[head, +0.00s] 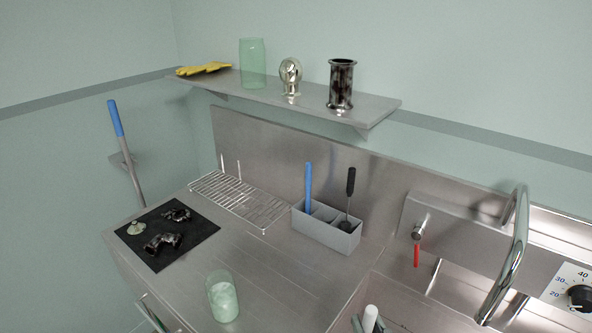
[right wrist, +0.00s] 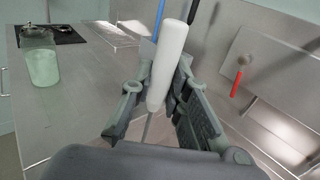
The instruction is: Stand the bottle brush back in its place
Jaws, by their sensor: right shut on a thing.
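My right gripper (right wrist: 160,108) is shut on the white handle of the bottle brush (right wrist: 168,62), with a thin rod below it between the fingers. In the head view only the top of the white handle (head: 370,316) and a bit of the gripper show at the bottom edge. The brush head is hidden. The grey divided caddy (head: 342,240) stands on the steel top against the backsplash, beyond the gripper. A blue-handled tool (head: 308,187) stands in its left part and a black-handled one (head: 350,185) in its right part. My left gripper is not in view.
A green-tinted beaker (head: 222,298) stands left of the gripper. A wire rack (head: 242,198) and a black mat (head: 200,237) with metal fittings lie farther left. A chrome tap (head: 519,255) and red-handled valve (head: 417,252) are at right. A shelf (head: 365,112) hangs above.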

